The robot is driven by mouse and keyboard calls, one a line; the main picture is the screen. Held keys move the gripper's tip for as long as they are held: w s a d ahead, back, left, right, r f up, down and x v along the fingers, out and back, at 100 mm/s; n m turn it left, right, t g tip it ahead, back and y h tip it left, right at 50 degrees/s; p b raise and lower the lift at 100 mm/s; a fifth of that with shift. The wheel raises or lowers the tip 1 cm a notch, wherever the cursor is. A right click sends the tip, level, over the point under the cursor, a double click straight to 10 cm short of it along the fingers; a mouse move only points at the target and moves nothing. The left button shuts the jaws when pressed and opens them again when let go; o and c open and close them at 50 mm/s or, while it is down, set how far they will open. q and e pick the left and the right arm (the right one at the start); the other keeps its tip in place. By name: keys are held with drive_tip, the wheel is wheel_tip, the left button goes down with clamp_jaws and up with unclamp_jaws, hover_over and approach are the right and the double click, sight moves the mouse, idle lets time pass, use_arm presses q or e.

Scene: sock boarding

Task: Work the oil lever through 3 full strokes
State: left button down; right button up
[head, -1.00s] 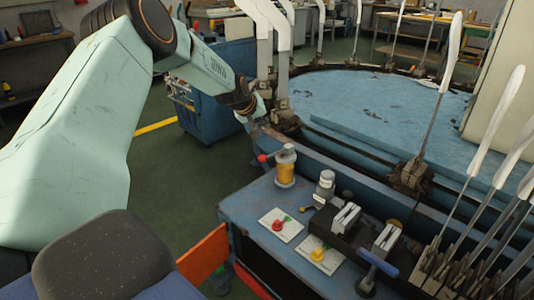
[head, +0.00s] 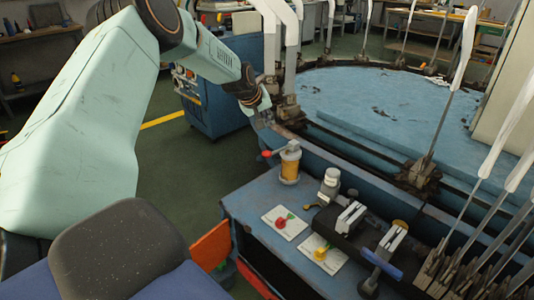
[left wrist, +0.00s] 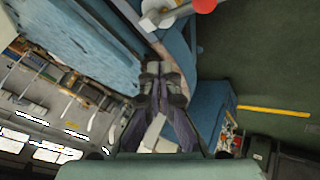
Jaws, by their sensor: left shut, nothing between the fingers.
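The oil lever has a red knob (head: 267,153) and sticks out left from the top of the oiler (head: 290,166), a jar of amber oil on the near blue bench. My left gripper (head: 262,108) is above and behind the oiler in the head view, apart from the lever. In the left wrist view the gripper (left wrist: 160,75) has its fingers together with nothing between them. The red knob (left wrist: 204,5) and the pale lever top (left wrist: 165,12) show at the top edge of that view, partly cut off. My right gripper is not in view.
Upright rods with white sock forms (head: 461,55) stand at right. A blue round platform (head: 390,105) lies behind. A dark chair back (head: 117,248) is in front.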

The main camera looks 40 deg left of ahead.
use_arm(q)
drive_tip(key=b, duration=0.5)
hover_over(264, 155)
drive_tip(key=w, duration=0.1)
wheel_tip(264, 155, down, 7)
drive_tip(key=shift+r, duration=0.1)
drive_tip(key=shift+f+b, duration=0.55)
drive_tip(key=shift+f, duration=0.15)
drive_tip(key=shift+f, duration=0.1)
drive_tip(key=shift+f, duration=0.35)
drive_tip(key=shift+s+f+b, duration=0.2)
drive_tip(key=shift+f+b, duration=0.85)
drive_tip(key=shift+f, duration=0.1)
idle(1.5)
drive_tip(key=shift+s+f+b, duration=0.15)
drive_tip(key=shift+f+b, duration=0.3)
drive_tip(key=shift+f, duration=0.65)
idle(1.3)
idle(0.6)
